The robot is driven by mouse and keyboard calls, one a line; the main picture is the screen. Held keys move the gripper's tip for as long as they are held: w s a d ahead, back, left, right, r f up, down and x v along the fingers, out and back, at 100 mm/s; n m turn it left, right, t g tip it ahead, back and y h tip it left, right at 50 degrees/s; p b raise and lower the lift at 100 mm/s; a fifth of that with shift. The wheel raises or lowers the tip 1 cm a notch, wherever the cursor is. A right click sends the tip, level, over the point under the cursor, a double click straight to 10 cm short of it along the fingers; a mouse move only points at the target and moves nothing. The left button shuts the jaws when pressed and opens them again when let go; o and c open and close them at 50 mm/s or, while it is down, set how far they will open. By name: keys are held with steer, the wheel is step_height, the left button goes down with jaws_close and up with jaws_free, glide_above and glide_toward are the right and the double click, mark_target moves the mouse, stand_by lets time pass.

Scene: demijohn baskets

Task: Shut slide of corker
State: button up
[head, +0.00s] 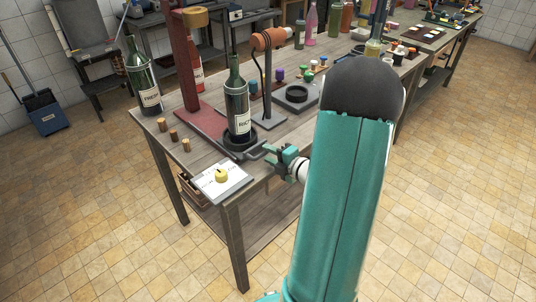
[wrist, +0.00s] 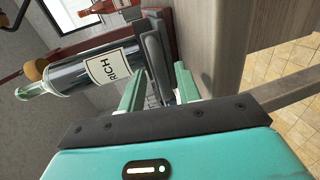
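The corker has a red base (head: 192,120) and a tall red column at the table's near left end. Its dark slide (head: 250,153) sticks out from the base towards the table's front edge. The slide also shows in the wrist view (wrist: 154,52). A dark green bottle labelled RICH (head: 238,103) stands upright on the slide; it appears sideways in the wrist view (wrist: 88,68). My gripper (head: 271,156) is at the slide's outer end by the table edge. In the wrist view its two fingers (wrist: 160,80) are apart, with the slide's end ahead between them. Contact is unclear.
Several corks (head: 174,135) stand left of the base. Another dark bottle (head: 143,80) stands behind them. An orange-headed stand (head: 268,80) is to the right.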

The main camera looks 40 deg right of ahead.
mark_target(246, 143)
steer(key=shift+w+f, duration=0.15)
steer(key=shift+w, duration=0.45)
jaws_close()
steer(key=r+x, duration=0.1)
steer(key=x, duration=0.7)
steer(key=r+x, duration=0.1)
steer(key=x, duration=0.3)
steer(key=shift+w+r, duration=0.25)
steer(key=shift+w, duration=0.4)
steer(key=shift+c, duration=0.7)
jaws_free()
